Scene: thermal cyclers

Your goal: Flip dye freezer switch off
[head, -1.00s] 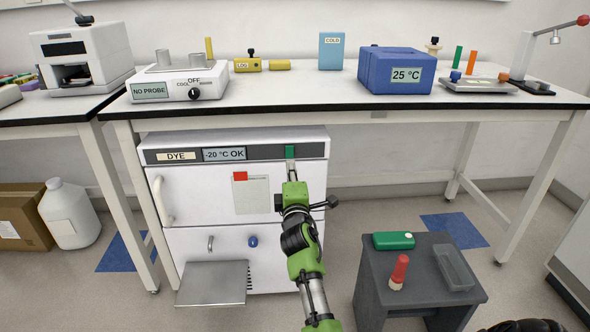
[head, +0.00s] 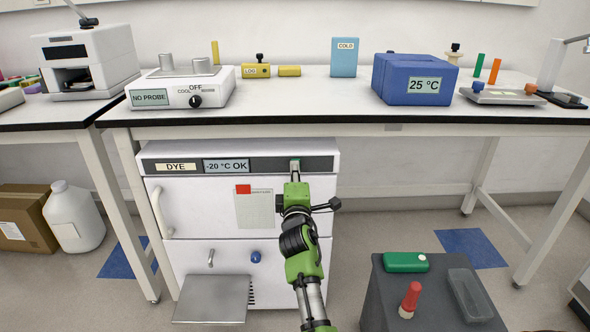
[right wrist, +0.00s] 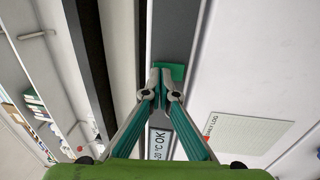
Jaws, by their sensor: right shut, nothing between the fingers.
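The dye freezer (head: 190,190) is a white cabinet under the bench, labelled "DYE", with a display (head: 226,166) reading "-20 °C OK". Its green switch (head: 295,161) sits at the right part of the dark top strip, partly hidden by my gripper. My right gripper (head: 295,172) is at the switch, its fingers pointing at it. In the right wrist view the closed fingertips (right wrist: 160,80) are at the green switch (right wrist: 176,72), seemingly touching it; nothing is held between them. My left gripper is not in view.
A dark stool (head: 400,290) with a green box, a red-capped item and a clear tray stands right of the freezer. A metal tray (head: 212,298) sticks out low at its front. The bench top (head: 320,108) above carries several devices.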

